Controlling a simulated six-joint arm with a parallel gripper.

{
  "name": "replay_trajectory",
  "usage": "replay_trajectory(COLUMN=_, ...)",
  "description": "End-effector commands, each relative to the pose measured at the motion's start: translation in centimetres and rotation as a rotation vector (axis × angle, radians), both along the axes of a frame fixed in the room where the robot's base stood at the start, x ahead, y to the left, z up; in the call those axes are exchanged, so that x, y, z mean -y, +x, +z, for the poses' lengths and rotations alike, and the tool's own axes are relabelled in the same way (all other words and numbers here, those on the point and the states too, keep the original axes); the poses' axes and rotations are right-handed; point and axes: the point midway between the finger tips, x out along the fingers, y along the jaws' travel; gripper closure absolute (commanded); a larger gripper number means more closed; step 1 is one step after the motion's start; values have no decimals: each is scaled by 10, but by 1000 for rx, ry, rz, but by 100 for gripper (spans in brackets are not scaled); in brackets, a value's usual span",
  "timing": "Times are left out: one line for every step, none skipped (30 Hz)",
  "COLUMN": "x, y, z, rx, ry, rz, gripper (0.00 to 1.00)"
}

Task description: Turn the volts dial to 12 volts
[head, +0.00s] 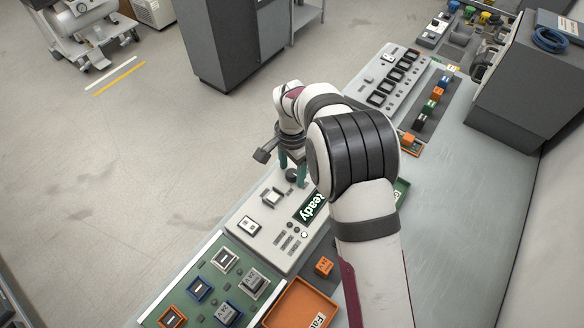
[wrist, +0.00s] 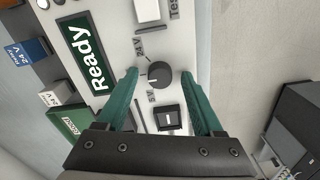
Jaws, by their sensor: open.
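The volts dial (wrist: 159,76) is a dark round knob on a pale panel. The wrist view shows a 24 V label above it and what looks like a 5 V label below. I see no readable 12 V mark, and cannot tell exactly where the dial points. My gripper (wrist: 159,73) is open, its two green fingers on either side of the dial. I cannot tell whether they touch it. In the head view the dial (head: 291,175) shows just below the fingertips of my gripper (head: 292,165).
A green Ready display (wrist: 88,58) lies left of the dial. A dark switch (wrist: 168,118) sits close below it, between the fingers. In the head view, a green panel of square switches (head: 215,280) and an orange tray (head: 302,305) are nearer the front.

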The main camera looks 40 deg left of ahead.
Motion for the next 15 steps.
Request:
replay_trajectory(x=0, y=0, z=0, rx=0, ry=0, rz=0, gripper=31)
replay_trajectory(x=0, y=0, z=0, rx=0, ry=0, rz=0, gripper=31)
replay_trajectory(x=0, y=0, z=0, rx=0, ry=0, rz=0, gripper=31)
replay_trajectory(x=0, y=0, z=0, rx=0, ry=0, rz=0, gripper=31)
replay_trajectory(x=0, y=0, z=0, rx=0, ry=0, rz=0, gripper=31)
replay_trajectory(x=0, y=0, z=0, rx=0, ry=0, rz=0, gripper=31)
replay_trajectory(x=0, y=0, z=0, rx=0, ry=0, rz=0, gripper=31)
replay_trajectory(x=0, y=0, z=1, rx=0, ry=0, rz=0, gripper=31)
replay_trajectory(x=0, y=0, z=3, rx=1, ry=1, rz=0, gripper=31)
replay_trajectory(x=0, y=0, z=6, rx=1, ry=1, rz=0, gripper=31)
replay_trajectory(x=0, y=1, z=10, rx=2, ry=1, rz=0, gripper=31)
replay_trajectory(x=0, y=1, z=17, rx=3, ry=2, rz=0, gripper=31)
replay_trajectory(x=-1, y=1, z=24, rx=3, ry=2, rz=-1, gripper=31)
replay_trajectory(x=-1, y=1, z=31, rx=3, ry=3, rz=0, gripper=31)
replay_trajectory(x=-1, y=1, z=43, rx=4, ry=4, rz=0, gripper=31)
